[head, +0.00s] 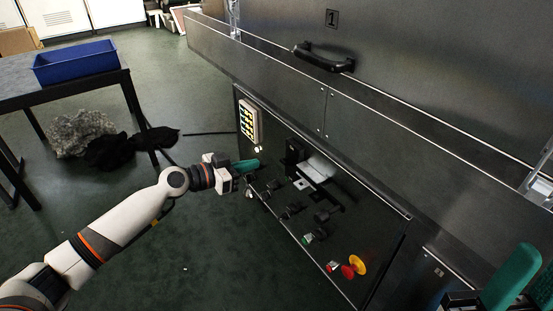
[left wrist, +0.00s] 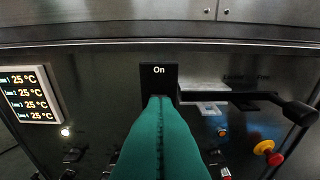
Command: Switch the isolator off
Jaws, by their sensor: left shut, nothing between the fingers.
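The isolator (head: 293,152) is on the dark control panel, a black block beside a pale plate. In the left wrist view the isolator block (left wrist: 158,76) reads "On", and a black lever (left wrist: 245,97) runs right from it to a rounded black end (left wrist: 300,113). My left gripper (head: 250,165) is shut and empty, left of the isolator. In the left wrist view its green fingers (left wrist: 158,100) hide the block's lower part; I cannot tell whether they touch it. My right gripper (head: 528,283) is at the bottom right, its green fingers apart, partly cut off.
A lit temperature display (head: 248,121) is at the panel's upper left. A table with a blue bin (head: 75,63) stands left.

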